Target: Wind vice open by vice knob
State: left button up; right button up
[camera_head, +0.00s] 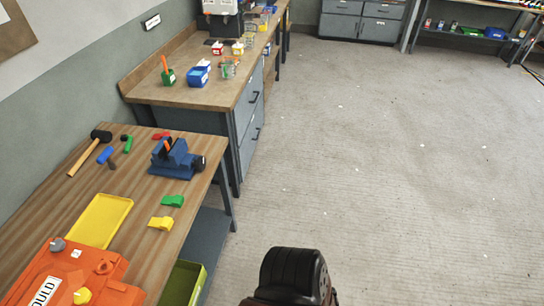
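The blue vice (178,164) stands upright on the near wooden bench, close to its right edge. Its dark round vice knob (199,164) sticks out at the vice's right side, towards the bench edge. A small orange piece (168,144) shows at the vice jaws; I cannot tell if it is clamped or how wide the jaws stand. Neither of my grippers is in view, and nothing touches the vice or its knob. A dark rounded part of my own body shows at the bottom middle.
A mallet (91,151) lies left of the vice, with small tools between. A yellow tray (100,221), an orange mould (75,277), a green wedge (173,201) and a yellow wedge (161,223) lie nearer. The floor right of the bench is clear.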

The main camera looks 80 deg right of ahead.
aim_at(199, 163)
jog(key=z, duration=1.8)
